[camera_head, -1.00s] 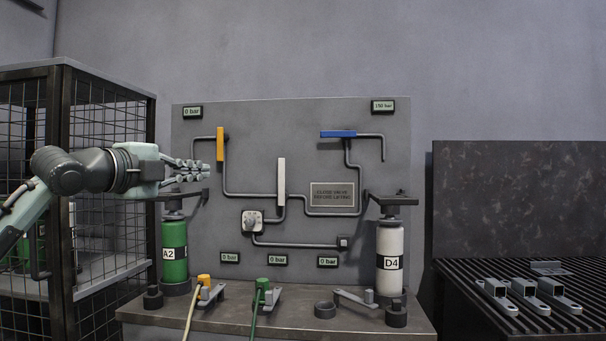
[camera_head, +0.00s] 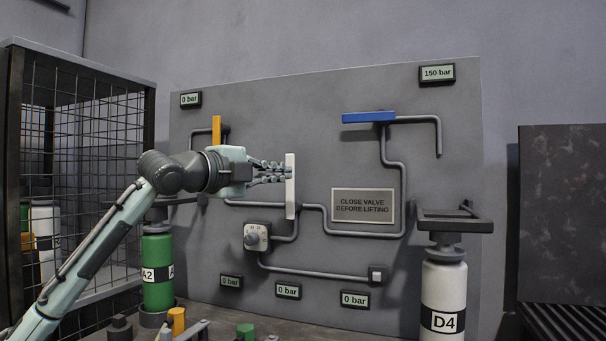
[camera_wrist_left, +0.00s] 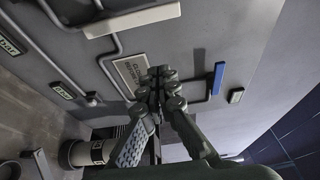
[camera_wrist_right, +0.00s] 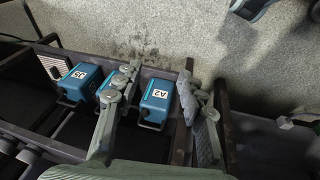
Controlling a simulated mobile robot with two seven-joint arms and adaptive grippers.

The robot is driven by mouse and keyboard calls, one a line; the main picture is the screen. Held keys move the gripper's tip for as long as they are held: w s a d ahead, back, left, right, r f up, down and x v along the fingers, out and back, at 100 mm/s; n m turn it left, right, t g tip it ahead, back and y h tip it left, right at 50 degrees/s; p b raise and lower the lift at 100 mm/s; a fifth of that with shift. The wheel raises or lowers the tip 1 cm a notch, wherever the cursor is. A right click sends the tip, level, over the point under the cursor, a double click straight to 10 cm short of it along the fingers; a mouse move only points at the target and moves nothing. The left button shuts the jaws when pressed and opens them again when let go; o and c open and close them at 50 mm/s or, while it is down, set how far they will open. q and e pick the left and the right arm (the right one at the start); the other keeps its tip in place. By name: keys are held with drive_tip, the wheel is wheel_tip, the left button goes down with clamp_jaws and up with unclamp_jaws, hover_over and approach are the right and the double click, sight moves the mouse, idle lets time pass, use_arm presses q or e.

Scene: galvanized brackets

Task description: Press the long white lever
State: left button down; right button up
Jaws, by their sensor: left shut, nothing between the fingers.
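The long white lever (camera_head: 290,186) stands upright on the grey wall panel, in the middle of the pipework. It also shows as a pale bar at the top of the left wrist view (camera_wrist_left: 132,20). My left gripper (camera_head: 287,172) is shut and empty, its fingertips at the lever's left edge in the head view. I cannot tell whether they touch it. In the left wrist view the fingertips (camera_wrist_left: 160,88) are together, apart from the pale bar. My right gripper (camera_wrist_right: 158,78) shows only in the right wrist view, open, with its fingers apart above blue boxes.
An orange lever (camera_head: 217,131) and a blue lever (camera_head: 369,118) are on the same panel, with a sign (camera_head: 363,206) and a square knob (camera_head: 256,237). A green cylinder (camera_head: 157,255) and a white cylinder (camera_head: 443,290) stand below. A mesh cage (camera_head: 80,150) is at left.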

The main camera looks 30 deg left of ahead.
sight(293, 186)
use_arm(q)
drive_tip(key=w+a+p, duration=0.3)
drive_tip(key=w, duration=0.6)
use_arm(e)
wheel_tip(293, 186, down, 7)
drive_tip(key=shift+s+a+f+y, duration=0.2)
drive_tip(key=shift+s+y, duration=0.1)
drive_tip(key=shift+s, duration=0.1)
use_arm(q)
drive_tip(key=shift+s, duration=0.1)
